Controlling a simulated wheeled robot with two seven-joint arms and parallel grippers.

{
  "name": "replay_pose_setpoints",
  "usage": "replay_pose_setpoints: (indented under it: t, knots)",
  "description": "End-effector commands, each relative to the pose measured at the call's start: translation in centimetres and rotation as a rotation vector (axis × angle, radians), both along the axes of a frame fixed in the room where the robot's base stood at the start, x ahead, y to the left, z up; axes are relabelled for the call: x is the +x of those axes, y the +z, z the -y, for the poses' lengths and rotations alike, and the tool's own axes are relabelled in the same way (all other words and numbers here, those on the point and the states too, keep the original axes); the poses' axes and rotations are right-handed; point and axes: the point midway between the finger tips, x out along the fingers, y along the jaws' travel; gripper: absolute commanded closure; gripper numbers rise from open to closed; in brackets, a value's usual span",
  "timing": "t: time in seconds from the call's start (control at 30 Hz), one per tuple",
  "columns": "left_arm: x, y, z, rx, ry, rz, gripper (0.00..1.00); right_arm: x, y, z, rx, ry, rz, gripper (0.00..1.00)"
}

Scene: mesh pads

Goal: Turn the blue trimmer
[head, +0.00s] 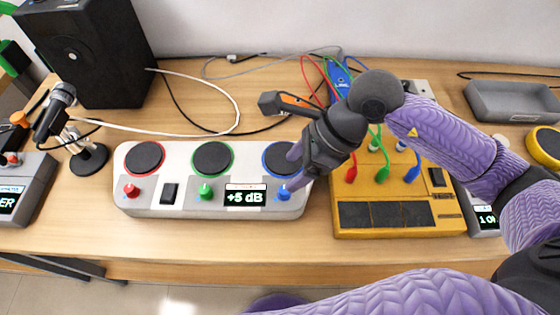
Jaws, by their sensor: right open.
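The blue trimmer (283,193) is a small blue knob at the front right of a light grey mixer-like box (225,208), right of a display (245,196) reading "+5 dB". My right gripper (293,172) reaches down to the left from the right side. It is open, with its fingertips at or just above the blue trimmer. I cannot tell whether they touch it. The gripper covers part of the blue-ringed pad (277,157) behind the trimmer. A red knob (132,191) and a green knob (205,192) stand further left on the same box. My left gripper is not in view.
A yellow box (385,224) with coloured cables stands close on the right. A microphone (62,97) on a stand and a black speaker (90,45) are at the left. A grey tray (510,117) is at the back right. The front strip of table (220,240) is clear.

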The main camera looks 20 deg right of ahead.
Motion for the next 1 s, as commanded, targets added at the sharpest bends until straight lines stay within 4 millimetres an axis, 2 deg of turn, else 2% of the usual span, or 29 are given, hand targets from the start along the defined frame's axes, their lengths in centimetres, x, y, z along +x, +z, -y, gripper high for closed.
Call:
replay_pose_setpoints:
  t: [0.03,0.13,0.4,0.5,0.63,0.87,0.9,1.0]
  knots:
    - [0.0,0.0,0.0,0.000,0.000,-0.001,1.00,0.2,-0.2,1.4,-0.084,0.010,0.017,0.30]
    - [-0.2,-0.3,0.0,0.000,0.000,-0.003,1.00,0.4,-1.0,2.3,-0.159,0.017,0.025,0.30]
    - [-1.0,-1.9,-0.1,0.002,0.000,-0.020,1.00,1.0,-7.0,0.0,-0.154,0.016,0.019,0.30]
    - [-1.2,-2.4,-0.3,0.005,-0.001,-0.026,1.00,1.2,-8.6,-0.7,-0.155,0.016,0.021,0.30]
    - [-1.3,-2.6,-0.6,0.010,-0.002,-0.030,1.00,1.3,-9.5,-1.1,-0.153,0.015,0.023,0.30]
    - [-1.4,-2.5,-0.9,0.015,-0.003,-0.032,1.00,1.4,-9.6,-1.2,-0.154,0.015,0.024,0.30]
    - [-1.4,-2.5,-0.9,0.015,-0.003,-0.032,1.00,1.4,-9.5,-1.2,-0.154,0.015,0.024,0.35]
    - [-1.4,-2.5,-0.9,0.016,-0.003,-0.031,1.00,1.3,-9.5,-1.2,-0.154,0.015,0.024,0.56]
